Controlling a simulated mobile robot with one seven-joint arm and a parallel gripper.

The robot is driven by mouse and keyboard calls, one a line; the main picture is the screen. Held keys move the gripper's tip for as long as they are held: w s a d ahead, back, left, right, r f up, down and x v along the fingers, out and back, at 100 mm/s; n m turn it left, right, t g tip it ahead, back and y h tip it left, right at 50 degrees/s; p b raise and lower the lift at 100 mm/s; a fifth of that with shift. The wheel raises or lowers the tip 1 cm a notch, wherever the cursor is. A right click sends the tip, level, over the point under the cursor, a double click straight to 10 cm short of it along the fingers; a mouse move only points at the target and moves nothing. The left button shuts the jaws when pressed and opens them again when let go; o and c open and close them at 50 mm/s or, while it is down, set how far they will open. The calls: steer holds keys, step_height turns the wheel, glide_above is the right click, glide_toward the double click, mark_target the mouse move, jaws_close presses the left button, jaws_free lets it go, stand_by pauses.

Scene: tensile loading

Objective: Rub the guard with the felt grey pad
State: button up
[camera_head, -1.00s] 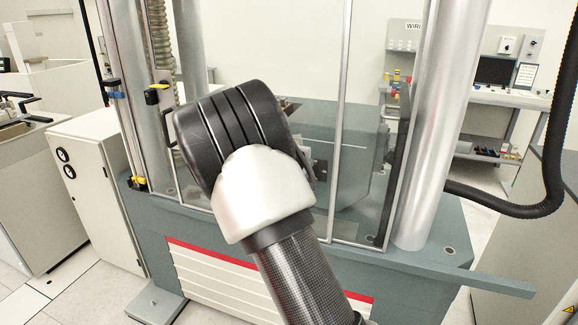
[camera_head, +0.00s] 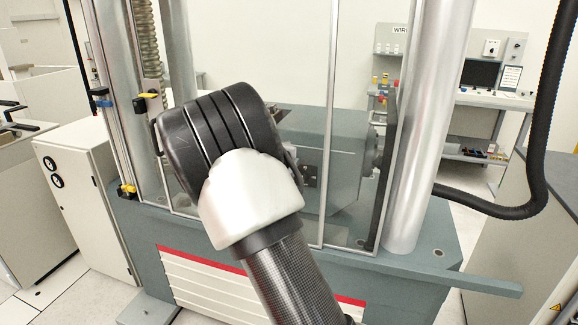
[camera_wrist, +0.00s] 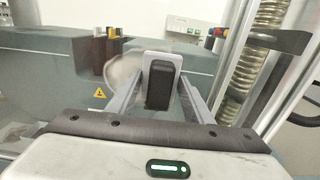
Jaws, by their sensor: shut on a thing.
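The guard (camera_head: 329,140) is a clear panel with slim metal edges on the front of the testing machine. In the wrist view my gripper (camera_wrist: 162,84) is shut on the felt grey pad (camera_wrist: 162,57), a block with a light grey rim and a dark face toward the camera. The pad is upright between the two fingers. A hazy whitish patch (camera_wrist: 121,68) shows just left of the pad, apparently on the clear panel. I cannot tell whether the pad touches the panel. In the head view my wrist hides the fingers and the pad.
A thick metal column (camera_head: 425,130) stands right of the guard. A spiral screw (camera_wrist: 247,62) and a rail with clamps stand at the other side. A black hose (camera_head: 535,150) hangs at right. A white cabinet (camera_head: 85,190) stands at left. A bench with a monitor is behind.

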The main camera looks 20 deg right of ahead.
mark_target(293, 155)
steer(key=shift+w+a+r+p, duration=1.1)
steer(key=shift+w+a, duration=1.75)
steer(key=shift+a, duration=0.95)
steer(key=shift+s+d+b, duration=0.9)
steer(key=shift+s+d, duration=0.3)
steer(key=shift+d, duration=0.4)
steer(key=shift+s+d+b, duration=0.95)
steer(key=shift+s+d, duration=0.25)
steer(key=shift+d, duration=0.45)
steer(key=shift+s+d+b, duration=0.9)
steer(key=shift+s+d, duration=0.3)
steer(key=shift+d, duration=0.4)
steer(key=shift+a, duration=0.1)
steer(key=shift+s+a, duration=0.25)
steer(key=shift+s, duration=0.1)
steer(key=shift+v, duration=2.55)
